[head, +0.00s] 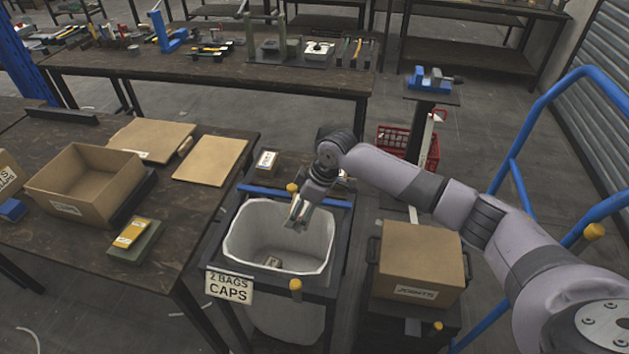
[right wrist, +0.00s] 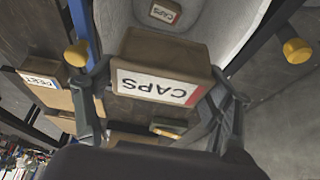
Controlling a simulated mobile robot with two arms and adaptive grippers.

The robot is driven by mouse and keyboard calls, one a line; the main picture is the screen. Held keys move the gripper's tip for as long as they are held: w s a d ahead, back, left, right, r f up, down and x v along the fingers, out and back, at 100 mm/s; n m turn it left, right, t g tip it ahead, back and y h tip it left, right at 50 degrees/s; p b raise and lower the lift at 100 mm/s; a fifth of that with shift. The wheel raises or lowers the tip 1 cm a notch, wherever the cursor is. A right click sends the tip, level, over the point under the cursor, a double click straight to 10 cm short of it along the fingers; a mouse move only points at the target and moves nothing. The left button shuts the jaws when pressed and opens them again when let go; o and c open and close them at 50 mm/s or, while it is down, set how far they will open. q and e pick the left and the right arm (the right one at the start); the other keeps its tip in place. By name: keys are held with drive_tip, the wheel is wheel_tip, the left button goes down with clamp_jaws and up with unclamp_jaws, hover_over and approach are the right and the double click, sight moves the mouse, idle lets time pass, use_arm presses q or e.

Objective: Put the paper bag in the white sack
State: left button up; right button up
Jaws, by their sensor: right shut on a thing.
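The white sack (head: 238,240) hangs open in a dark frame with a sign reading "2 BAGS CAPS". My right gripper (head: 297,216) is over the right rear part of its mouth. In the right wrist view the gripper is shut on a brown paper bag (right wrist: 165,62) with a white "CAPS" label. The held bag is hard to make out in the head view. A second small brown bag (head: 272,262) with a label lies in the bottom of the sack, and it also shows in the right wrist view (right wrist: 165,12). My left gripper is not in view.
Yellow-knobbed posts (head: 295,285) stand at the frame's corners. A cardboard box (head: 420,262) stands to the right of the sack. Another small labelled package (head: 266,160) is behind the sack. An open carton (head: 85,180) is on the left bench. A blue rail (head: 515,165) is at the right.

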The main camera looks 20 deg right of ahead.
drive_tip(key=shift+s+a+f, duration=0.2)
drive_tip(key=shift+s+f, duration=0.4)
drive_tip(key=shift+s, duration=0.1)
drive_tip(key=shift+w+f+b, duration=0.1)
drive_tip(key=shift+f+b, duration=0.15)
drive_tip(key=shift+b, duration=0.1)
drive_tip(key=shift+w+f+b, duration=0.1)
drive_tip(key=shift+f+b, duration=0.2)
wheel_tip(320, 180, down, 3)
drive_tip(key=b, duration=0.3)
drive_tip(key=shift+r, duration=0.2)
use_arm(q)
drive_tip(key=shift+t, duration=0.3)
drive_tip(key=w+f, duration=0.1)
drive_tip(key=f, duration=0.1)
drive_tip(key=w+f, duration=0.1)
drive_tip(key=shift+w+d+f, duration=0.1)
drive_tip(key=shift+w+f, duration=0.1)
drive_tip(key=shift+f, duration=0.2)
use_arm(e)
drive_tip(key=shift+f, duration=0.4)
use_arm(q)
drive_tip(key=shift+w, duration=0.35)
use_arm(e)
drive_tip(key=o, duration=1.4)
drive_tip(key=shift+c, duration=0.2)
